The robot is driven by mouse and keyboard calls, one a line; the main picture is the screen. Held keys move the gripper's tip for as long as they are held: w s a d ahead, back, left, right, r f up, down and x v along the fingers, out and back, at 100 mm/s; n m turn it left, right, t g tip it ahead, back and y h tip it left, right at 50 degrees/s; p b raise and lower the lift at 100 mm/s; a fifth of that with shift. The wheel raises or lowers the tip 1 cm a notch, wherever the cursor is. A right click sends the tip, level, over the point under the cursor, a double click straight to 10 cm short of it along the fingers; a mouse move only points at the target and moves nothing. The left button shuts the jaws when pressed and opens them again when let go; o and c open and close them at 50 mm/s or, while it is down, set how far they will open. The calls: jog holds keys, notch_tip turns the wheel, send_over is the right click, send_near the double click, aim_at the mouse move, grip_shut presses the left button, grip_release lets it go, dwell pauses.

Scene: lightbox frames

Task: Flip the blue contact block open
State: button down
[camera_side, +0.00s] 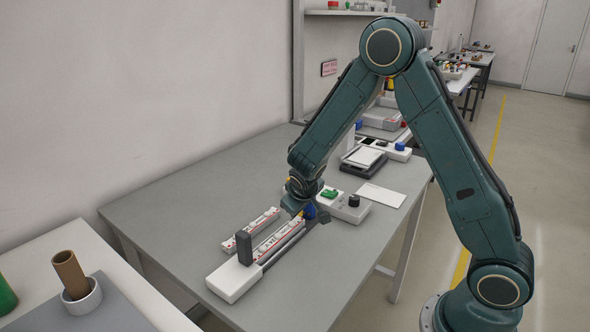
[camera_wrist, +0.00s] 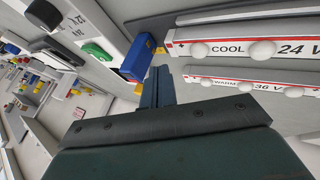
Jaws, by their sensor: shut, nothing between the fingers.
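The blue contact block (camera_wrist: 138,57) is at the upper left of centre in the wrist view, beside a yellow piece at the end of the lamp strips. It also shows in the side view (camera_side: 310,210), just under my wrist. My gripper (camera_wrist: 159,72) is shut and empty, with its fingertips close to the right of the blue block; I cannot tell whether they touch it. In the side view the fingers are hard to make out. The strip marked COOL 24 V (camera_wrist: 235,46) and the strip marked WARM 36 V (camera_wrist: 240,83) lie to the right of the fingers.
A white box (camera_side: 348,207) with a green switch (camera_side: 330,193) and a black knob (camera_side: 354,201) stands close to my wrist. A dark upright block (camera_side: 244,247) stands at the strips' near end. A white card (camera_side: 381,195) lies behind. The grey table (camera_side: 170,200) is bare at left.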

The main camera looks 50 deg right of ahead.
jog(key=shift+a+r, duration=0.25)
jog(key=shift+a, duration=0.9)
jog(key=v, duration=0.9)
jog(key=shift+s+r, duration=0.15)
jog(key=shift+s, duration=0.05)
jog(key=shift+r, duration=0.1)
jog(key=s+a+r+y, duration=0.2)
jog(key=s+r, duration=0.2)
jog(key=s, duration=0.4)
jog(key=s+a+r+y, duration=0.1)
jog(key=s+r+y, duration=0.1)
jog(key=s+r, duration=0.2)
jog(key=s+a+r+n+t+y, duration=0.1)
jog(key=s+r, duration=0.4)
jog(key=s, duration=0.6)
jog(key=shift+s+a+y, duration=0.35)
jog(key=shift+a+y, duration=0.05)
jog(key=shift+a, duration=0.4)
